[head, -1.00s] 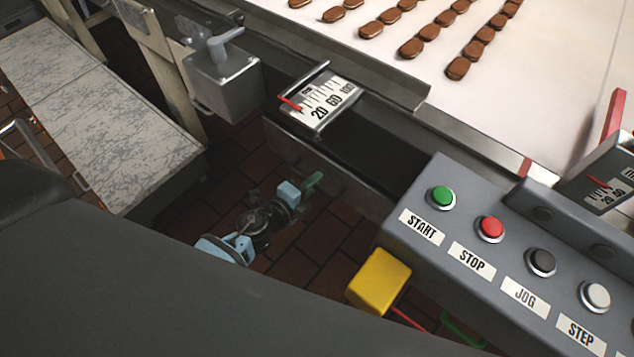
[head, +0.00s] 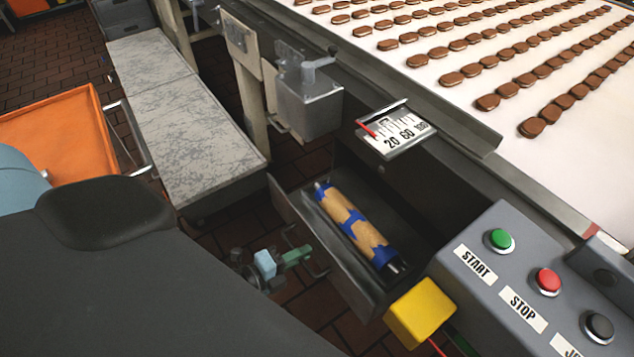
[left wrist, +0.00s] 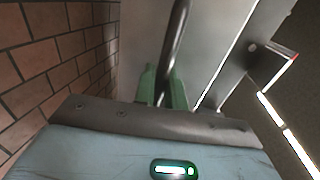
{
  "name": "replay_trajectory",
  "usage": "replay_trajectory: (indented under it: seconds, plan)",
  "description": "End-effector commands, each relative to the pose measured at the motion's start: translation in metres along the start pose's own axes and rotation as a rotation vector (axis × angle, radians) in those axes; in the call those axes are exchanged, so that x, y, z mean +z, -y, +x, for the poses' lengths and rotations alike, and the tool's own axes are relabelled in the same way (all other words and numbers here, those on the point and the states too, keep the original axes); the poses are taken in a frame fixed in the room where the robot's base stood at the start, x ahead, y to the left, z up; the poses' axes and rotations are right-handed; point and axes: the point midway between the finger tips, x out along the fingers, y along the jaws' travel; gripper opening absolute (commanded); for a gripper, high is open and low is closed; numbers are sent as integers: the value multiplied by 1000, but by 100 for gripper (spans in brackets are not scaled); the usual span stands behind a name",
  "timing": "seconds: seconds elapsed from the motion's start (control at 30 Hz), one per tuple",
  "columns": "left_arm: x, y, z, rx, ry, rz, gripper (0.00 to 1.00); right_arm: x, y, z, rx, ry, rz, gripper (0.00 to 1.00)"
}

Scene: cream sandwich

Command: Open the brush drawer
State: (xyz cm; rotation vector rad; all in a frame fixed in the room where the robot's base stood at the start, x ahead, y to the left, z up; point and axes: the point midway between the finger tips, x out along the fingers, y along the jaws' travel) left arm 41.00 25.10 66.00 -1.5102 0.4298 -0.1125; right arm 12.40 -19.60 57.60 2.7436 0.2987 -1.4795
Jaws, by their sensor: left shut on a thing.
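The brush drawer (head: 345,275) is a dark metal drawer below the conveyor's edge. It is pulled out, and its inside shows from above. A tan brush roller with blue bands (head: 355,226) lies in it. The drawer's front faces down and left in the head view. My left gripper (head: 304,255) is at that front, with its green fingers on the handle (head: 318,268). In the left wrist view the fingers (left wrist: 164,88) are shut around the dark handle bar (left wrist: 176,42). My right gripper is not in view.
A control panel (head: 480,290) with coloured buttons and a yellow box (head: 420,312) stand right of the drawer. A dial gauge (head: 395,135) and a grey metal box (head: 308,100) sit above it. A pale slab bench (head: 190,130) and an orange cart (head: 60,140) are at left.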

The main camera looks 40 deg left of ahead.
Motion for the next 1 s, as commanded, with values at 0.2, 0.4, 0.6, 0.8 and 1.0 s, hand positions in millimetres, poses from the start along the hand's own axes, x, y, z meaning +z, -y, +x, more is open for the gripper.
replay_trajectory:
  seconds: [0.2, 0.4, 0.6, 0.8, 1.0]
  plan:
    - [0, -4, -20, -2, -1, 0, 0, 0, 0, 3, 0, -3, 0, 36]
    - [0, -5, -26, -3, -1, 0, 0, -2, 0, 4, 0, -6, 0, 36]
    - [0, -4, -27, -3, 0, 1, 0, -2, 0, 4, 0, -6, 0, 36]
    - [0, -4, -26, -3, 0, 0, 22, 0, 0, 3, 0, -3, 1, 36]
    - [0, -5, -26, -2, 0, 0, 29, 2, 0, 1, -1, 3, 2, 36]
